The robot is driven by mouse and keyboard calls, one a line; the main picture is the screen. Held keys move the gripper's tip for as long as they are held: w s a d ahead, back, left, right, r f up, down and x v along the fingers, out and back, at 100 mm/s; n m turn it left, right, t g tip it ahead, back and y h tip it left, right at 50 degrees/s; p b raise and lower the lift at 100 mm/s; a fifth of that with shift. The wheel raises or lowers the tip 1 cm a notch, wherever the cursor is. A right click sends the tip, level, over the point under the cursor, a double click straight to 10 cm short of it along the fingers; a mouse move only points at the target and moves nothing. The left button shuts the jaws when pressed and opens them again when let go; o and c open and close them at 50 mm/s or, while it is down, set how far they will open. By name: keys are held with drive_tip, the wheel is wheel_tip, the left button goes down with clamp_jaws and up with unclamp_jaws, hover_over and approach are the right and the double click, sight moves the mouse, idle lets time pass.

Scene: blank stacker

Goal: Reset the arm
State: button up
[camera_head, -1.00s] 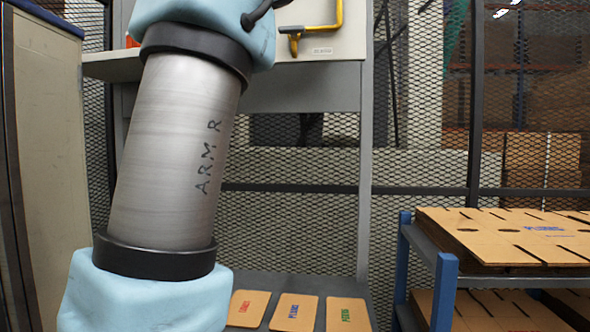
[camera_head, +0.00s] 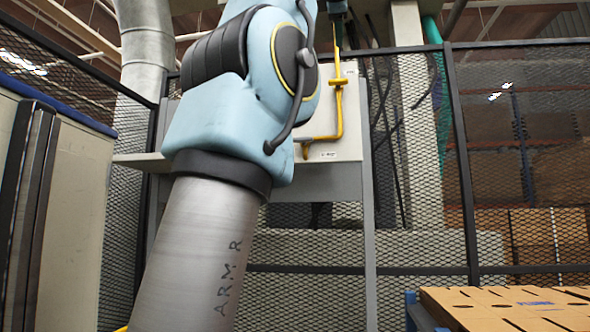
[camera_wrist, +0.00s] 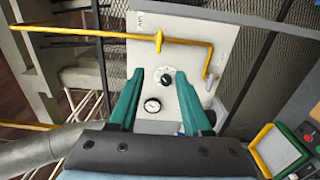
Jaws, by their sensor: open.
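My arm (camera_head: 205,255) rises through the left middle of the head view, a grey metal link marked "ARM R" with pale blue joint covers. My gripper (camera_wrist: 160,80) shows in the wrist view with its two teal fingers spread apart and nothing between them. Past the fingertips is a pale panel (camera_wrist: 185,30) with a dark knob and a round gauge. In the head view most of the gripper is hidden or above the frame.
A yellow bent handle (camera_head: 338,110) sits on the panel; its yellow bar (camera_wrist: 90,33) crosses the wrist view. A mesh fence (camera_head: 420,290) stands behind. Flat cardboard blanks (camera_head: 500,306) lie at the lower right. A tall cabinet (camera_head: 75,220) stands at the left.

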drive_tip(key=w+d+f+m+g, duration=0.1)
drive_tip(key=w+f+m, duration=0.1)
drive_tip(key=w+f, duration=0.35)
drive_tip(key=w+f+m+g+y, duration=0.1)
drive_tip(key=w+f+m+g, duration=0.15)
drive_tip(key=f, duration=0.65)
drive_tip(key=w+d+f+m+g, duration=0.1)
drive_tip(key=w+f+m, duration=0.1)
drive_tip(key=w+f, duration=0.45)
drive_tip(key=a+f+m+g+y, duration=0.1)
drive_tip(key=a+f+m+g, duration=0.15)
drive_tip(key=f, duration=1.05)
drive_tip(key=a+f+m+g, duration=0.1)
drive_tip(key=a+f+m, duration=0.15)
drive_tip(key=f, duration=0.95)
drive_tip(key=s+a+f+m+g+y, duration=0.15)
drive_tip(key=s+a+f, duration=0.25)
drive_tip(key=f, duration=0.7)
drive_tip(key=s+a+f+m+g+h, duration=0.1)
drive_tip(key=s+a+f+g, duration=0.25)
drive_tip(key=f, duration=0.65)
drive_tip(key=s+a+f+m+g, duration=0.1)
drive_tip(key=s+a+f, duration=0.2)
drive_tip(key=s+f, duration=0.4)
drive_tip(key=s+a+f+m+g, duration=0.2)
drive_tip(key=s+a+f, duration=0.1)
drive_tip(key=s+f, duration=0.5)
drive_tip(key=s, duration=0.2)
drive_tip(key=shift+s+a+y, duration=0.35)
drive_tip(key=shift+s, duration=0.05)
